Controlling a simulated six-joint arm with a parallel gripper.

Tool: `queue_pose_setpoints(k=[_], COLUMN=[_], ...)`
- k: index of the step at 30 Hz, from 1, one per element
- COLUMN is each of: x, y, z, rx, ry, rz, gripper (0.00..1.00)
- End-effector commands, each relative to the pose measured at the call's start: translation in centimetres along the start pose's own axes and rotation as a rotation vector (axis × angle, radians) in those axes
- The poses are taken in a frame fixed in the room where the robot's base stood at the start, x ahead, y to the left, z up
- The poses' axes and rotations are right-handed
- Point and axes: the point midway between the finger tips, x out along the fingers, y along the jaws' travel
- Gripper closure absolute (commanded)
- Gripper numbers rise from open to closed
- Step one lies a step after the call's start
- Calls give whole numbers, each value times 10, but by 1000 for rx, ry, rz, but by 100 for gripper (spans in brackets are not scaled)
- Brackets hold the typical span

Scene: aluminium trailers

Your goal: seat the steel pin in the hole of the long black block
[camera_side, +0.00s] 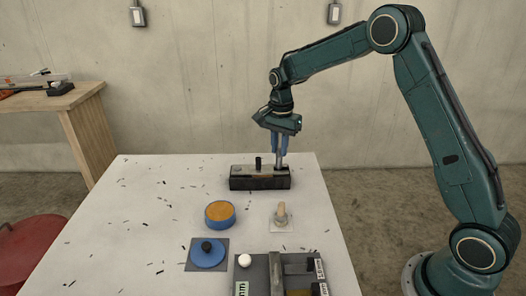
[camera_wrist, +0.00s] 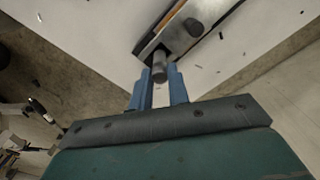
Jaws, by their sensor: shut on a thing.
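The long black block (camera_side: 260,183) lies near the far edge of the white table, with a grey metal top and a black knob (camera_side: 258,163). It also shows in the wrist view (camera_wrist: 180,38). My gripper (camera_side: 281,153) points down over the block's right end, its blue fingers shut on the grey steel pin (camera_side: 279,161). In the wrist view, the pin (camera_wrist: 159,72) stands between the fingertips. The pin looks upright, and its lower end meets the block's top near the right end. The hole is hidden, so I cannot tell how deep the pin sits.
Nearer on the table (camera_side: 140,215) are a blue tin (camera_side: 220,222) with orange contents, a blue disc (camera_side: 208,259) with a black knob, a small wooden-handled tool (camera_side: 281,212), a white ball (camera_side: 245,260) and a grey fixture (camera_side: 277,272). Dark shavings are scattered about. Free room lies left of the block.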

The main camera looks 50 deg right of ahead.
Motion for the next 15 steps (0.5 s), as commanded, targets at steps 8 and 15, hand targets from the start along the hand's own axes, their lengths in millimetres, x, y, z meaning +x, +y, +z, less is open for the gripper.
queue_pose_setpoints(k=[8,15], x=[27,42], y=[1,0], z=[0,0], rx=[0,0], ry=[-1,0], rz=[3,0], gripper=[100,100])
